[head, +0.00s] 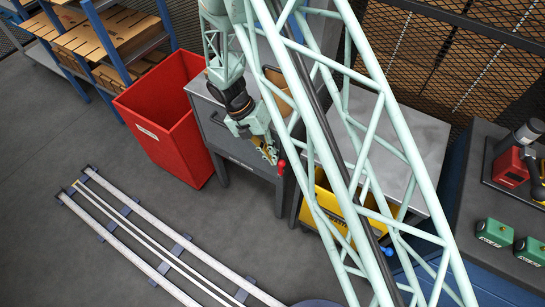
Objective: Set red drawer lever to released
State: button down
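The red lever (282,167) is small and sits at the front right corner of a grey metal drawer cabinet (235,148). My gripper (268,153) hangs in front of the cabinet, with its tips very close to the lever on its left side. I cannot tell whether the tips touch the lever. The fingers are too small and overlapped to show whether they are open. The lever's exact setting is also too small to read.
A red bin (165,120) stands left of the cabinet. On the right are a yellow drawer (335,212) and a blue lever (387,251), partly behind my pale green lattice. Green boxes (494,232) lie on the far right bench. Floor rails (150,240) run at lower left.

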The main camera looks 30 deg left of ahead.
jog(key=d+p+v, duration=0.1)
jog(key=p+v, duration=0.5)
jog(key=v, duration=0.3)
jog(key=shift+r, duration=0.5)
jog(key=shift+a, duration=0.2)
dwell(0.5)
